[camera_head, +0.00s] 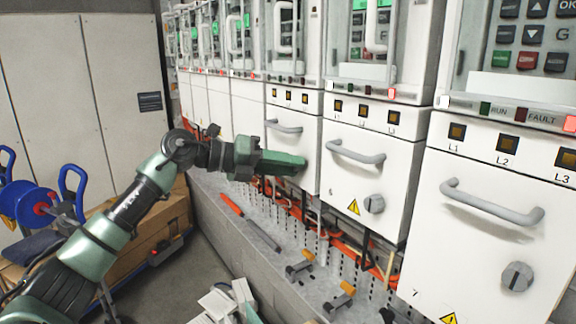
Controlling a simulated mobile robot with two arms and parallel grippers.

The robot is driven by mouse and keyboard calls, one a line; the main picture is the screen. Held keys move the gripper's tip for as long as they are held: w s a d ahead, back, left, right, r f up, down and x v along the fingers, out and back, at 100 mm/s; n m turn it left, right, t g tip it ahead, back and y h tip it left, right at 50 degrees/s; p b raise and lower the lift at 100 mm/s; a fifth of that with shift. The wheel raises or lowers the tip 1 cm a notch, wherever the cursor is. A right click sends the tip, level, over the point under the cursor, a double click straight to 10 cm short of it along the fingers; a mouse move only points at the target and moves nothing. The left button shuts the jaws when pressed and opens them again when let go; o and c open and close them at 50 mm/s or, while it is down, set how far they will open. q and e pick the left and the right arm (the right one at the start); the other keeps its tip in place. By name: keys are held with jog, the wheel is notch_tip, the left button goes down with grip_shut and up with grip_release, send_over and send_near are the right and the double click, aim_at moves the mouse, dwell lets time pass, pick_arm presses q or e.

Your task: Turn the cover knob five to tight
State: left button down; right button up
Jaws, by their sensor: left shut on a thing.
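The cover of drive five (280,113) is a white panel with a grey handle (284,126), left of the cover marked 6. It looks closed. My left gripper (302,164) reaches in from the left and is shut at the lower right of this cover, where the neighbouring covers have their knobs. Knob five is hidden behind the gripper's green fingers, so its angle cannot be seen. My right gripper is not in view.
Cover six (345,185) has a grey knob (374,203); cover seven (450,255) has another (516,276). Handles stick out from the covers. Below, the grey ledge (215,203) carries a red-handled tool (250,222) and clamps. Cardboard boxes (160,225) and a blue-wheeled cart (30,205) stand left.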

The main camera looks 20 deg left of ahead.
pick_arm(q)
jog(key=shift+r, duration=0.1)
dwell(0.4)
jog(key=c, duration=1.1)
grip_release()
jog(key=shift+c, duration=0.2)
jog(key=b+v, duration=0.3)
jog(key=v, duration=0.4)
jog(key=shift+s+a, duration=0.3)
